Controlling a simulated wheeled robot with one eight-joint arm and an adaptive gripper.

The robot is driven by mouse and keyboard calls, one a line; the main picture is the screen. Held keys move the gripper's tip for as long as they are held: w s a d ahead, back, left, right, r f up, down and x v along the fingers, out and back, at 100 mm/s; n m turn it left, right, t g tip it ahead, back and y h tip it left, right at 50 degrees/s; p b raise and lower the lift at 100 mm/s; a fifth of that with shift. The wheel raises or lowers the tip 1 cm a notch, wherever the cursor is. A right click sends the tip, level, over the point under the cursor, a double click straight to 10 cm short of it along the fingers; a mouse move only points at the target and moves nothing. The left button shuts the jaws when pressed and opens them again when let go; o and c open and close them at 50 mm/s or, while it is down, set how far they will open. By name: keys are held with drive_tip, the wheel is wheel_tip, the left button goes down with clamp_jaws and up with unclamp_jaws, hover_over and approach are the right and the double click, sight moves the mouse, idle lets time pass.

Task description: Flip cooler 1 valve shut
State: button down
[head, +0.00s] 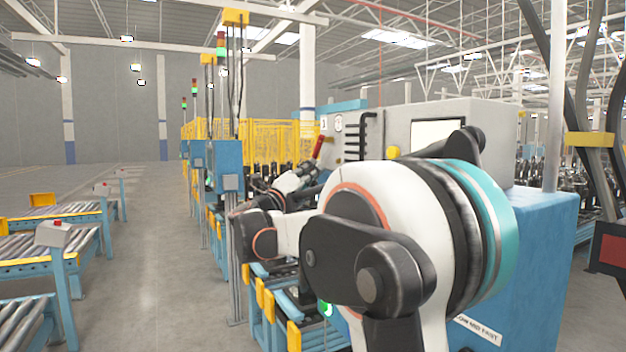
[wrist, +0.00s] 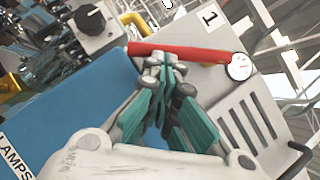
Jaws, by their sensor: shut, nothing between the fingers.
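The cooler 1 valve has a red lever handle (wrist: 195,54). In the wrist view it runs left to right just beyond my fingertips, near a white tag marked 1 (wrist: 210,16) and a round white gauge (wrist: 240,66). In the head view the red handle (head: 318,147) stands steeply tilted on the grey panel, below its own tag 1 (head: 324,122). My gripper (wrist: 165,66) is shut and empty, its teal fingers together. The valve body is not clear.
A blue surface lettered LAMPS (wrist: 85,105) and a black knob (wrist: 90,19) lie left in the wrist view. A slotted grey panel (wrist: 250,118) is at right. In the head view, roller conveyors (head: 45,265) stand left, with clear floor (head: 165,270) between. My arm hides part of the machine.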

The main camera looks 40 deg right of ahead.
drive_tip(key=w+d+r+m+g+h, duration=0.1)
drive_tip(key=w+r+m+g+h, duration=0.1)
drive_tip(key=w+m+g, duration=0.3)
drive_tip(key=shift+d+r+m+g, duration=0.15)
drive_tip(key=shift+r+m+g, duration=0.65)
drive_tip(key=shift+m+g, duration=2.3)
drive_tip(key=shift+w+m+t, duration=0.15)
drive_tip(key=shift+m+t, duration=0.95)
drive_tip(key=f+b+v, duration=0.1)
drive_tip(key=v, duration=0.5)
drive_tip(key=d+f+b+v, duration=0.1)
drive_tip(key=b+v, duration=0.1)
drive_tip(key=v, duration=0.5)
drive_tip(key=shift+s+d+f, duration=0.2)
drive_tip(key=shift+s+d, duration=0.1)
drive_tip(key=shift+s, duration=0.1)
